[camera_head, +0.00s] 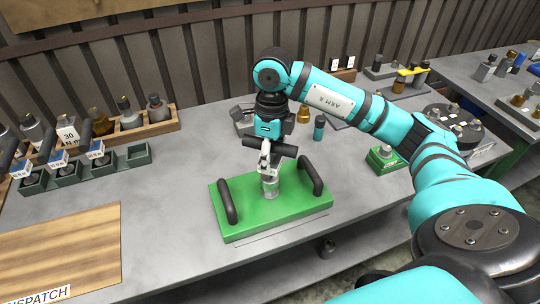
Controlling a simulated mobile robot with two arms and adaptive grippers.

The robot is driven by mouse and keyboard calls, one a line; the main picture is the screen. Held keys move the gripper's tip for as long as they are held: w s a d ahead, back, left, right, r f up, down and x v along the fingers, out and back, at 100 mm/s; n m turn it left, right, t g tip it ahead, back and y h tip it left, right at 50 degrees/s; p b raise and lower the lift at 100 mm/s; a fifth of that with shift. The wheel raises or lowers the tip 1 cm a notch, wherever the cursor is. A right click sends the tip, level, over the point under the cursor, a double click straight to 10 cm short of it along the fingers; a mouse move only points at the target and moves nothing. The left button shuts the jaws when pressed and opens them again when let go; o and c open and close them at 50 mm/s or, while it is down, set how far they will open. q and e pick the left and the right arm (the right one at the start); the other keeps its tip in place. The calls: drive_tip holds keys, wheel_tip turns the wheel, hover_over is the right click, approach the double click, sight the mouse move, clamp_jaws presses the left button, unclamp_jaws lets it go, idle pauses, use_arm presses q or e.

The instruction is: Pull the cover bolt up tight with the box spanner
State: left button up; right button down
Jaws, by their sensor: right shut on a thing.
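The green cover plate (250,218) lies on the grey bench, with a black bow handle at its left and another at its right. A tool with a black crossbar (286,149), which looks like the box spanner, stands upright over the middle of the plate. A silver cylinder (270,188) is below it on the plate. My right gripper (265,158) comes down from above and is shut on the spanner at its crossbar. The cover bolt is hidden, and I cannot tell how the spanner sits on it. My left gripper is out of view.
A green rack (125,160) with several black-handled tools and a wooden rack (155,129) of containers stand at the left. A wooden board (60,255) lies at front left. Small parts lie behind the plate. Bench left of the plate is clear.

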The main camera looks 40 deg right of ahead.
drive_tip(key=shift+f+b, duration=1.25)
drive_tip(key=shift+f, duration=0.2)
drive_tip(key=shift+r, duration=0.1)
drive_tip(key=shift+m, duration=1.1)
drive_tip(key=m, duration=0.4)
drive_tip(key=shift+m, duration=0.4)
drive_tip(key=shift+m+t, duration=0.5)
drive_tip(key=shift+m, duration=3.1)
drive_tip(key=shift+n, duration=0.3)
drive_tip(key=shift+r, duration=0.15)
